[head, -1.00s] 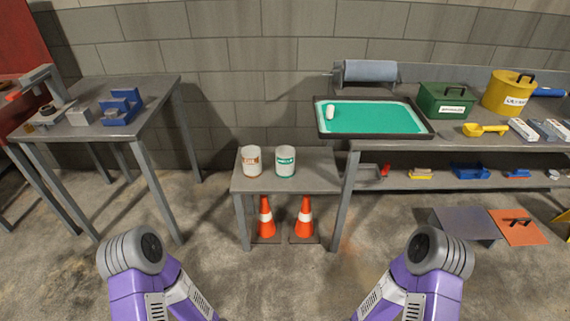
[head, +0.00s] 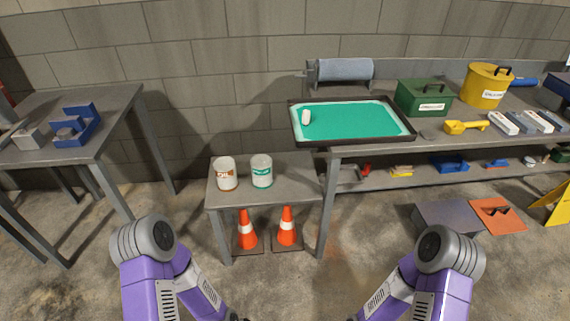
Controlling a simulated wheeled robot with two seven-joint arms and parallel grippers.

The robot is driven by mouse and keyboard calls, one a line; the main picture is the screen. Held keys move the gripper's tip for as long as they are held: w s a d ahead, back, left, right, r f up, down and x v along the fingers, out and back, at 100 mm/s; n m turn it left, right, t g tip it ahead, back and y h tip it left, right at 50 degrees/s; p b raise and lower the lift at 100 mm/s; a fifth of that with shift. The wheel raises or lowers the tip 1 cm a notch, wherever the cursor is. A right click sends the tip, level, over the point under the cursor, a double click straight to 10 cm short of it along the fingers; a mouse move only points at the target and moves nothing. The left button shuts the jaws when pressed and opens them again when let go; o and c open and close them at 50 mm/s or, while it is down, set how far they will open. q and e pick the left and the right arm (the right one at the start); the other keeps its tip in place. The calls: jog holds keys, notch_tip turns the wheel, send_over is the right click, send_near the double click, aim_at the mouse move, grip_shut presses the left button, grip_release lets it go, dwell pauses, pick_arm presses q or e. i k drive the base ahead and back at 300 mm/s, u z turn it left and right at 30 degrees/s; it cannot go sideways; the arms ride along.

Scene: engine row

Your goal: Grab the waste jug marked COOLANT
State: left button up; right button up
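Two white round containers stand upright side by side on a low grey table in the head view. The right one is a white jug with a green label (head: 262,171); its lettering is too small to read for sure. The left one is a white jug with a brown-orange label (head: 226,174), which seems to read OIL. Both of my purple arms reach in from the bottom edge, well in front of the low table. My grippers are below the frame, and neither arm touches a jug.
The low grey table (head: 285,188) has bare room right of the jugs. Two orange cones (head: 246,230) stand beneath. A workbench to the right holds a green tray (head: 355,121), a green box (head: 424,97) and a yellow canister (head: 487,87). A taller table (head: 95,100) stands left.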

aim_at(261, 165)
jog(key=u, duration=0.1)
jog(key=i, duration=1.1)
jog(key=u, duration=0.95)
jog(key=i, duration=0.35)
jog(key=u, duration=0.3)
